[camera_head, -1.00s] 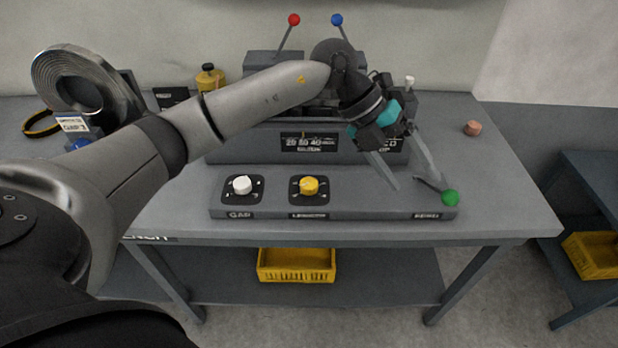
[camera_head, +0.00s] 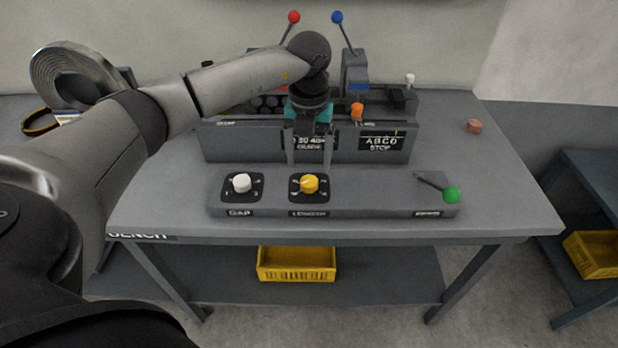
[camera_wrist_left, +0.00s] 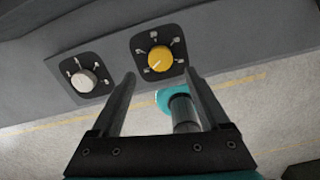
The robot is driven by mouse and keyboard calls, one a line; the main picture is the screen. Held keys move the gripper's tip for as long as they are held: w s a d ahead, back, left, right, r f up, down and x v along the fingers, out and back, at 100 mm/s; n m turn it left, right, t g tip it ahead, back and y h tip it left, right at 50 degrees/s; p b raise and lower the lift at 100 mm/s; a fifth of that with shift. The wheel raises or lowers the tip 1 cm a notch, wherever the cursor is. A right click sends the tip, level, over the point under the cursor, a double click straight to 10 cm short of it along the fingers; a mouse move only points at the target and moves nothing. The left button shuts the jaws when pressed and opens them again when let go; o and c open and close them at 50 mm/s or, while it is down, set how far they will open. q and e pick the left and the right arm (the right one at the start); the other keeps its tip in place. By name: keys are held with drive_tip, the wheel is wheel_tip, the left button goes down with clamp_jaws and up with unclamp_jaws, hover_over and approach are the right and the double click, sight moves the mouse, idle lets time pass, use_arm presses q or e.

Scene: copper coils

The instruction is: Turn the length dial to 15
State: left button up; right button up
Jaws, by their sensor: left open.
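The length dial (camera_head: 310,183) is a yellow knob on a dark square plate, on the front ledge of the machine. In the left wrist view the yellow knob (camera_wrist_left: 160,58) shows a pointer mark and white labels around it, too small to read. My left gripper (camera_head: 309,168) points down just behind and above the yellow dial, its fingers apart with nothing between them. In the left wrist view the left gripper's fingers (camera_wrist_left: 158,82) frame the area near the yellow dial without visibly touching it. My right gripper is not in view.
A white gap dial (camera_head: 242,183) sits left of the yellow one. A green-knobbed lever (camera_head: 451,195) is at the ledge's right end. Red (camera_head: 293,17) and blue (camera_head: 337,17) levers rise behind. A metal coil (camera_head: 72,76) stands at the left. The table's right side is mostly clear.

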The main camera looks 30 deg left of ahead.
sight(309, 181)
use_arm(q)
wheel_tip(309, 181, down, 6)
drive_tip(key=shift+f, duration=0.15)
idle(0.3)
clamp_jaws()
idle(0.4)
